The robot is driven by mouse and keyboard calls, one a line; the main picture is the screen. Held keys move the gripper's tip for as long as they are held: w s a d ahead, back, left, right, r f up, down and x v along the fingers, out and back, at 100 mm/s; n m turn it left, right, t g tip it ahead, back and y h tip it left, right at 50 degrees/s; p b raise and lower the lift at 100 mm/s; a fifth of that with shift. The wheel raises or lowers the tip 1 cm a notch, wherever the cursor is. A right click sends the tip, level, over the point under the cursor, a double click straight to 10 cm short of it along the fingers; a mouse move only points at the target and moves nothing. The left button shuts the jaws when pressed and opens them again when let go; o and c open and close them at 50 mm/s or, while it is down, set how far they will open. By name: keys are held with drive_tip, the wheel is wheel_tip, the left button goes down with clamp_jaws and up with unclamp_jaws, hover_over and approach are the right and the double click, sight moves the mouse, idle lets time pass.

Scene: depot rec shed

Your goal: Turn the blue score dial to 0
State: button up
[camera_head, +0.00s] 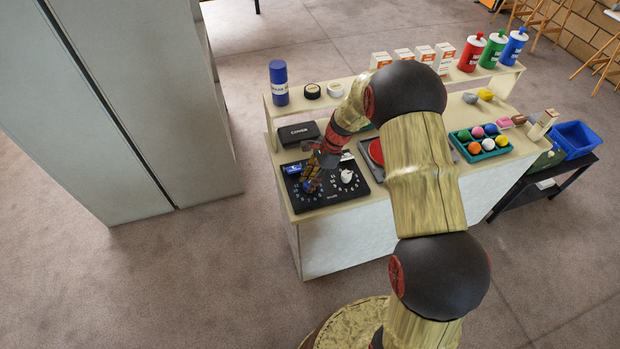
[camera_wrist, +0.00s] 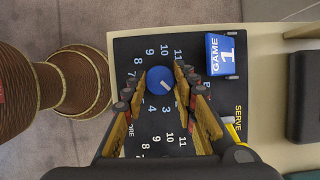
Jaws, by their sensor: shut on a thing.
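The black score panel (camera_head: 325,203) lies at the left end of the counter, and it also shows in the wrist view (camera_wrist: 205,103). Its blue score dial (camera_wrist: 157,77) is round, with a pale pointer mark toward the lower right in the wrist view. Printed numbers ring it; 7 to 11 and 3 and 4 are readable, while others are hidden behind the fingers. My gripper (camera_wrist: 160,84) is shut on the dial, one finger on each side. In the head view my gripper (camera_head: 313,179) largely covers the dial. A white dial (camera_head: 346,176) sits to the right.
A blue GAME 1 card (camera_wrist: 222,54) stands on the panel near the dial. A black COVER box (camera_head: 299,133) lies behind the panel. A blue bottle (camera_head: 279,83) stands on the raised shelf. A tray of colored balls (camera_head: 482,157) sits farther right. A grey cabinet (camera_head: 150,90) stands left.

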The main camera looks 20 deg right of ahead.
drive_tip(key=n+g+p, duration=0.1)
drive_tip(key=n, duration=0.1)
drive_tip(key=n+p, duration=0.1)
drive_tip(key=n, duration=0.1)
drive_tip(key=shift+w+r+n+g, duration=0.1)
drive_tip(key=shift+w+n+g, duration=0.05)
drive_tip(key=shift+n+g, duration=0.2)
drive_tip(key=shift+w+a+n+g+h+p, duration=0.1)
drive_tip(key=shift+n+g+h+p, duration=0.25)
drive_tip(key=shift+n, duration=0.8)
drive_tip(key=shift+n+g+h+p, duration=0.25)
drive_tip(key=shift+n+g+h, duration=0.15)
drive_tip(key=shift+n, duration=0.7)
drive_tip(key=o, duration=1.1)
drive_tip(key=shift+c, duration=0.2)
drive_tip(key=shift+o, duration=0.4)
drive_tip(key=v, duration=1.1)
drive_tip(key=shift+w+r, duration=0.25)
drive_tip(key=shift+r, duration=0.1)
drive_tip(key=shift+n, duration=0.3)
